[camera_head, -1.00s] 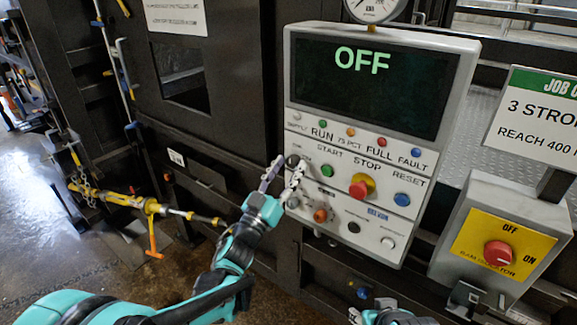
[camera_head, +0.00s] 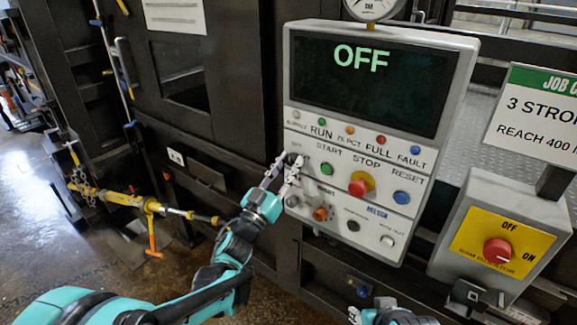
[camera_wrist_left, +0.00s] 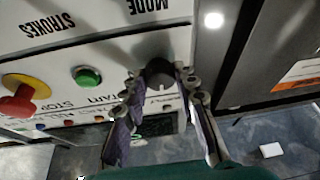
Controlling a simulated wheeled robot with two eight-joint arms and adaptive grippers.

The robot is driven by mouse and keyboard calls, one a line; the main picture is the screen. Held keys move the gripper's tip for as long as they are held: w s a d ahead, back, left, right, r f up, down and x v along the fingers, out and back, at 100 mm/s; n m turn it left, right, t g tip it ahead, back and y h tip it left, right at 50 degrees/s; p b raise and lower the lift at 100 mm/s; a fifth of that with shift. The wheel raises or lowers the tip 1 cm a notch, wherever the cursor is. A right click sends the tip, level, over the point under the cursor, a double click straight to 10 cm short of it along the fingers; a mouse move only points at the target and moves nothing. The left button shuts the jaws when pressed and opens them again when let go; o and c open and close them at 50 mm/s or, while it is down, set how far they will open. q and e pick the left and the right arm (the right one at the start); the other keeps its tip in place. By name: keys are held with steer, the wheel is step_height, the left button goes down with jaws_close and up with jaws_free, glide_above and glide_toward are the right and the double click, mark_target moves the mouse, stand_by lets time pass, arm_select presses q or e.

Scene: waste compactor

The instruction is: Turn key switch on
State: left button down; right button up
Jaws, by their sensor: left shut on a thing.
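The key switch is a round black knob (camera_head: 291,160) at the upper left of the control panel's button area. It also shows in the left wrist view (camera_wrist_left: 158,75), between the fingers. My left gripper (camera_head: 282,166) is at the panel's left edge, its fingertips around the knob and shut on it; in the left wrist view the fingertips (camera_wrist_left: 160,82) sit at the knob's two sides. The panel screen (camera_head: 365,85) reads OFF in green. My right gripper (camera_head: 370,309) is low at the bottom edge, partly cut off, its fingers apart and empty.
Close by on the panel are the green start button (camera_head: 327,168), red stop button (camera_head: 357,188) and blue reset button (camera_head: 401,198). A yellow-faced box with a red rotary switch (camera_head: 497,251) stands at the right. A yellow bar (camera_head: 125,199) lies left of my arm.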

arm_select(q)
steer(key=m+g+h, duration=0.1)
steer(key=m, duration=0.2)
steer(key=shift+w+a+h, duration=0.1)
steer(key=shift+h, duration=0.2)
steer(key=m+g, duration=0.1)
steer(key=m, duration=0.1)
steer(key=m+h, duration=0.1)
steer(key=m, duration=0.1)
steer(key=shift+a+g+h+b, duration=0.1)
steer(key=shift+g+h+b, duration=0.2)
steer(key=shift+g+b, duration=0.1)
steer(key=m+g+h, duration=0.1)
steer(key=m, duration=0.3)
steer(key=shift+g, duration=0.3)
steer(key=shift+w+r+m+g+h+p, duration=0.2)
steer(key=shift+m+g, duration=0.35)
steer(key=shift+m, duration=0.65)
steer(key=shift+s+f+m+g+h+p, duration=0.1)
steer(key=shift+m+g+p, duration=0.15)
steer(key=shift+m+g, duration=0.65)
steer(key=shift+m+t, duration=0.35)
steer(key=shift+m, duration=0.15)
steer(key=c, duration=1.2)
jaws_free()
